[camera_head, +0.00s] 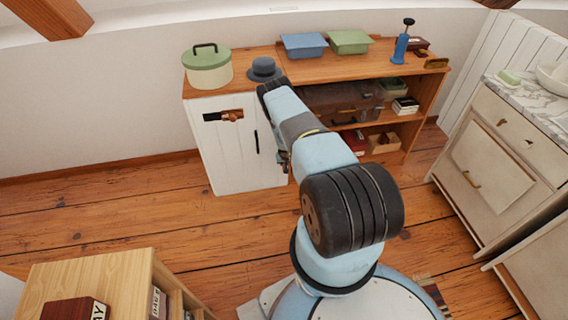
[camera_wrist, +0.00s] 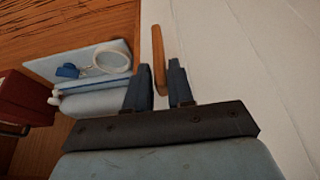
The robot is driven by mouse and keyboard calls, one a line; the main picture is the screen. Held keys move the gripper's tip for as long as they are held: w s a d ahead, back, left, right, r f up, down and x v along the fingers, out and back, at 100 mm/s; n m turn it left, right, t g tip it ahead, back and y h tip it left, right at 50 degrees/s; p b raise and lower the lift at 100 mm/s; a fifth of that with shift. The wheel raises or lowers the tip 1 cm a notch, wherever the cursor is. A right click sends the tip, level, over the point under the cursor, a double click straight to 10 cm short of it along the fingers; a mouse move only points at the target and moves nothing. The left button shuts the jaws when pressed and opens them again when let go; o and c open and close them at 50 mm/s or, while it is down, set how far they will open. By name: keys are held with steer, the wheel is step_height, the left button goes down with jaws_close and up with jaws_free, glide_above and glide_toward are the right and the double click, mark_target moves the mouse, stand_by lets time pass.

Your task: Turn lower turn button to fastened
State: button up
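In the wrist view a slim wooden bar (camera_wrist: 158,50), likely the lower turn button, stands out along the edge of a white surface (camera_wrist: 225,60). My gripper (camera_wrist: 161,66) is open, its two dark fingers on either side of the bar's near end. The bar looks closer to the left finger, with a gap at the right one; contact is unclear. In the head view my arm hides this button and most of my gripper. The white cabinet door (camera_head: 229,160) there shows a brown fitting on a dark plate (camera_head: 223,116) and a dark upright handle (camera_head: 257,141).
A green-lidded pot (camera_head: 207,72) and a grey hat-shaped object (camera_head: 264,69) stand on the cabinet top. Open shelves to the right hold a brown case (camera_head: 335,104). In the wrist view a pale blue tray (camera_wrist: 110,50) and a red box (camera_wrist: 25,98) lie left of my fingers.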

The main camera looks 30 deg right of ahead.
jaws_close()
steer(key=shift+a, duration=0.2)
steer(key=shift+w+a+f+n+g+h, duration=0.15)
steer(key=shift+a+f+n+g+h, duration=0.3)
steer(key=shift+h, duration=1.15)
steer(key=shift+w+a+f+n+g+h, duration=0.25)
steer(key=shift+a+h, duration=0.3)
steer(key=shift+h, duration=1.05)
steer(key=shift+w+a+f+n+g+h, duration=0.1)
steer(key=shift+a+f+n+g+h, duration=0.25)
steer(key=shift+h, duration=1.25)
steer(key=shift+a+r, duration=0.1)
steer(key=shift+a, duration=0.15)
steer(key=shift+o, duration=1.8)
jaws_free()
